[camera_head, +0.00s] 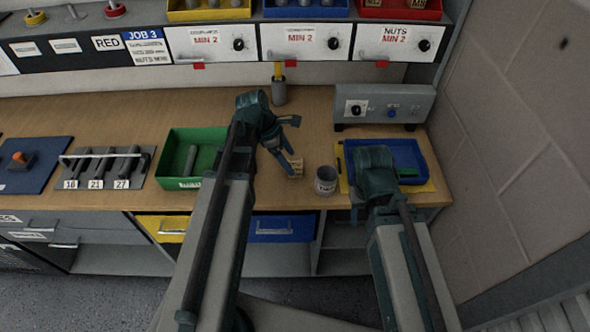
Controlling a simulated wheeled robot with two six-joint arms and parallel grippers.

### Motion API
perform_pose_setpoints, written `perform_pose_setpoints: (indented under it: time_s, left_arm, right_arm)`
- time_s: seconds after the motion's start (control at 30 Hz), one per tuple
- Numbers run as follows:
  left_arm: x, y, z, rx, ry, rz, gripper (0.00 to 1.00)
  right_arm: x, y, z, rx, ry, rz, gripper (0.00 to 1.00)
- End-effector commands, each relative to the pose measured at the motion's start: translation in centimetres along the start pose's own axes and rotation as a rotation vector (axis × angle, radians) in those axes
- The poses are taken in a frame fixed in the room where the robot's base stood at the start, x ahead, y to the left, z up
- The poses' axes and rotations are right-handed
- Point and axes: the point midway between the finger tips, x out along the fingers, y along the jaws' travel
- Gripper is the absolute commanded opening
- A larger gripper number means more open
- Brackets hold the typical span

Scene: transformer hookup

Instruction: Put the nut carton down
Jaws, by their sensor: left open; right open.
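A small tan carton (296,167), which looks like the nut carton, is on the wooden bench between the green bin and the grey cup. My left gripper (292,141) has its jaws spread wide, one finger above and one right beside the carton. I cannot tell whether that lower finger touches it. My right gripper (399,175) is over the blue tray (413,155) at the right; its jaws are open and largely hidden by its own wrist.
A green bin (170,151) stands left of my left arm. A grey cup (326,180) stands near the front edge, right of the carton. A grey control box (385,106) is at the back right, by the wall. Bench (325,130) behind the cup is clear.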

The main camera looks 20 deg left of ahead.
Motion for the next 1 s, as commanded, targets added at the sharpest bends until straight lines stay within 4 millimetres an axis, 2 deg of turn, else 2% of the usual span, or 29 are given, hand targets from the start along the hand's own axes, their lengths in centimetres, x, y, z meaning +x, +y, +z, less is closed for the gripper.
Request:
perform_pose_setpoints:
  time_s: [0.3, 0.4, 0.63, 0.67, 1.0]
  left_arm:
    - [4.3, 0.5, 0.0, 0.001, 0.000, 0.000, 0.85]
    - [4.8, 0.5, 0.1, 0.001, 0.000, 0.000, 0.85]
    - [4.7, 0.5, 0.2, 0.000, 0.000, 0.000, 0.85]
    - [4.7, 0.5, 0.2, 0.000, 0.000, 0.000, 0.81]
    - [4.7, 0.5, 0.2, 0.000, 0.000, 0.000, 0.20]
  right_arm:
    - [4.0, -0.4, -0.2, 0.000, 0.000, 0.000, 0.50]
    - [4.4, -0.4, -0.3, 0.000, 0.000, 0.000, 0.50]
    - [4.2, -0.4, -0.2, 0.000, 0.000, 0.000, 0.50]
    - [4.2, -0.4, -0.2, 0.000, 0.000, 0.000, 0.50]
    - [4.2, -0.4, -0.2, 0.000, 0.000, 0.000, 0.50]
